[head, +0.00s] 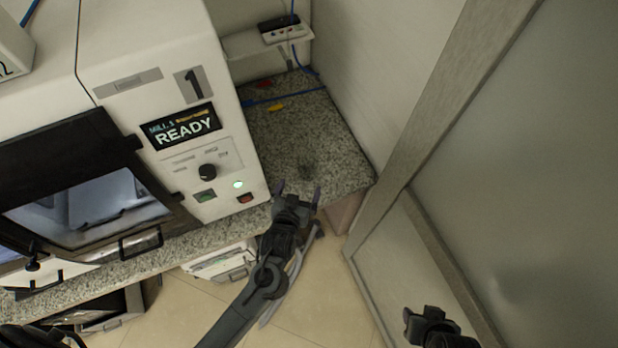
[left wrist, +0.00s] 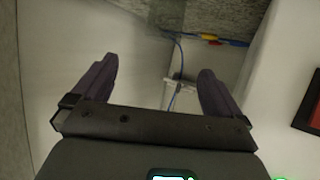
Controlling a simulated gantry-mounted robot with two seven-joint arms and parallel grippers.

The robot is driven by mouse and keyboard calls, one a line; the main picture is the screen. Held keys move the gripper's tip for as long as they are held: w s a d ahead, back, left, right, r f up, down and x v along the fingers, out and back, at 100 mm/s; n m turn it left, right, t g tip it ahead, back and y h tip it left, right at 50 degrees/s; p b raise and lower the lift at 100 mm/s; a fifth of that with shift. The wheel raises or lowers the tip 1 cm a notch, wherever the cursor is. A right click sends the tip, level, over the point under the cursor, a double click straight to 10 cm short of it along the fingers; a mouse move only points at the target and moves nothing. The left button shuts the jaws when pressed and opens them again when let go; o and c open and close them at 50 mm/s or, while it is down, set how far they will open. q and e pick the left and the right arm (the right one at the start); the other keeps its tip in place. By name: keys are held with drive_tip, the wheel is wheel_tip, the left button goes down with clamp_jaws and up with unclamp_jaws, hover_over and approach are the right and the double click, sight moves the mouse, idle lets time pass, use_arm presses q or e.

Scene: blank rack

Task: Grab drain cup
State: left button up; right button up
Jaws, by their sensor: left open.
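My left gripper (head: 299,188) is open at the front edge of the granite counter, right of the machine marked 1. The left wrist view shows its two dark fingers (left wrist: 158,70) wide apart with nothing between them. I cannot make out a drain cup clearly. A small dark, blurry patch (head: 305,171) shows on the counter just beyond the fingertips in the head view; I cannot tell whether it is the cup. My right gripper (head: 424,318) is at the lower right of the head view, away from the counter, and its jaw state is unclear.
The white machine (head: 170,70) with a READY screen (head: 182,127) stands close left of my left gripper. A grey-framed panel (head: 420,100) is at the right. Blue cables and a yellow piece (head: 276,107) lie at the counter's back. The counter's middle (head: 310,130) looks clear.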

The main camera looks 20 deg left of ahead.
use_arm(q)
wheel_tip(320, 180, down, 2)
drive_tip(key=w+b, duration=0.1)
drive_tip(key=b, duration=0.1)
drive_tip(key=t+y, duration=0.1)
approach(310, 155)
drive_tip(key=shift+w+d+f+b, duration=0.1)
drive_tip(key=shift+d+f+b, duration=0.1)
drive_tip(key=shift+d+b, duration=0.1)
drive_tip(key=shift+w+a+f, duration=0.2)
drive_tip(key=shift+w+a, duration=0.05)
drive_tip(key=shift+w, duration=0.15)
drive_tip(key=shift+b+x, duration=0.4)
drive_tip(key=shift+x, duration=1.7)
use_arm(e)
drive_tip(key=shift+w+f, duration=0.1)
drive_tip(key=shift+f, duration=2.2)
use_arm(q)
drive_tip(key=shift+a, duration=0.1)
drive_tip(key=shift+c, duration=0.3)
drive_tip(key=c, duration=1)
drive_tip(key=shift+c, duration=0.2)
use_arm(e)
drive_tip(key=shift+d, duration=0.1)
use_arm(q)
drive_tip(key=shift+r, duration=0.2)
use_arm(e)
drive_tip(key=shift+r, duration=0.2)
